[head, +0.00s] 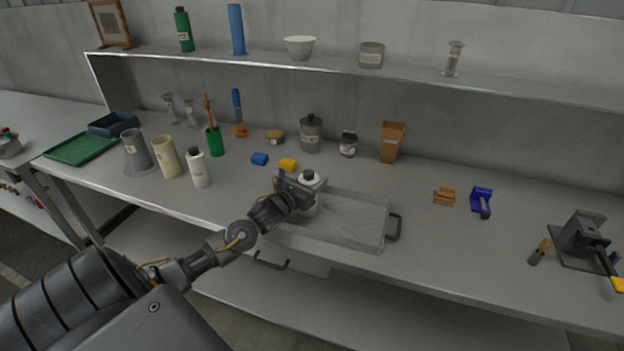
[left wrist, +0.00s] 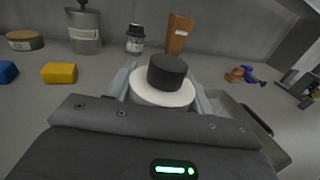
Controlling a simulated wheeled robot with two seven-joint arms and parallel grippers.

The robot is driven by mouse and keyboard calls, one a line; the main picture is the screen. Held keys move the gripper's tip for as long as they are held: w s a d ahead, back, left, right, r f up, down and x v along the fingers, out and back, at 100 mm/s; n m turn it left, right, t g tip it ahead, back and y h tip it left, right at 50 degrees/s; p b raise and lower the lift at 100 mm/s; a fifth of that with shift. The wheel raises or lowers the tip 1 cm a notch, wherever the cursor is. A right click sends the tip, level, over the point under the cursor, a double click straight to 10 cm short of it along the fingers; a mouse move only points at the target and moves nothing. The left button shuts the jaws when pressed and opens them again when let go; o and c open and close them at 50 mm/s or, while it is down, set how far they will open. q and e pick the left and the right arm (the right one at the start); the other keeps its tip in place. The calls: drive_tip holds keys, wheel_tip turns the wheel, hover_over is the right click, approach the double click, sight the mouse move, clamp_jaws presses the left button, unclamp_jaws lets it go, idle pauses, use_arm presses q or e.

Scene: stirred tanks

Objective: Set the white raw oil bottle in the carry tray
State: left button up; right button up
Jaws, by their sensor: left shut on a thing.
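A white bottle with a dark cap (head: 309,181) is in my left gripper (head: 303,188), over or at the left end of the clear carry tray (head: 365,218). I cannot tell whether its base touches the tray. The left wrist view shows the bottle's black cap (left wrist: 167,72) and white shoulder upright between the two fingers, which are shut on it. Its label is hidden. The tray's wall and handle also show in the left wrist view (left wrist: 258,118). Another white bottle with a black cap (head: 200,169) stands on the bench at left. My right gripper is not in view.
Blue (head: 260,158) and yellow blocks (head: 288,164) lie behind the gripper. A grey canister (head: 311,133), a small jar (head: 348,144) and an orange-brown cup (head: 392,141) stand at the back. A green tray (head: 80,149) lies far left.

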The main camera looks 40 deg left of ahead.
use_arm(q)
drive_tip(key=o, duration=1.2)
drive_tip(key=shift+r+p, duration=0.2)
drive_tip(key=shift+p, duration=0.1)
drive_tip(key=shift+s+f, duration=0.2)
drive_tip(key=shift+s, duration=0.15)
drive_tip(key=s+b, duration=0.1)
drive_tip(key=s, duration=0.4)
drive_tip(key=s+b, duration=0.2)
drive_tip(key=s, duration=0.4)
drive_tip(key=shift+s+d+r, duration=0.15)
drive_tip(key=shift+s, duration=0.05)
